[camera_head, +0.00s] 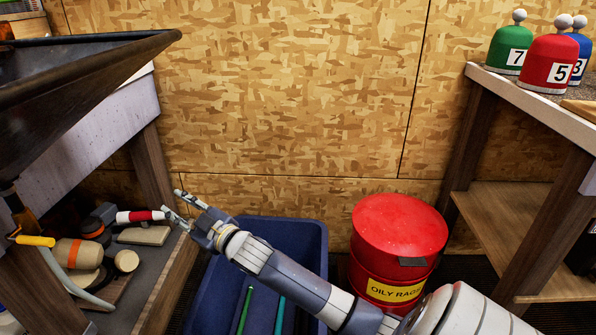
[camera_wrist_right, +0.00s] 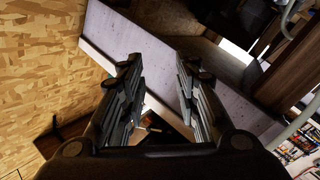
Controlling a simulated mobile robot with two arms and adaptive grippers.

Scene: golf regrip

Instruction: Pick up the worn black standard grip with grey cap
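I cannot make out the worn black grip with the grey cap in either view. My right gripper (camera_head: 172,202) is open and reaches left over the blue bin to the shelf under the left bench. It is close to a red and white handle (camera_head: 140,216) on that shelf; nothing is visibly held. In the right wrist view, the two fingers (camera_wrist_right: 158,70) are spread apart with empty space between the tips, facing the pale side of the bench. Small dark shapes low between the fingers are too unclear to name. My left gripper is out of view.
A blue bin (camera_head: 318,240) with green and teal rods stands below my right arm. A red oily-rags can (camera_head: 395,225) stands beside it. The left bench (camera_head: 100,130) overhangs a cluttered lower shelf (camera_head: 160,275). Numbered headcovers stand on the right table.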

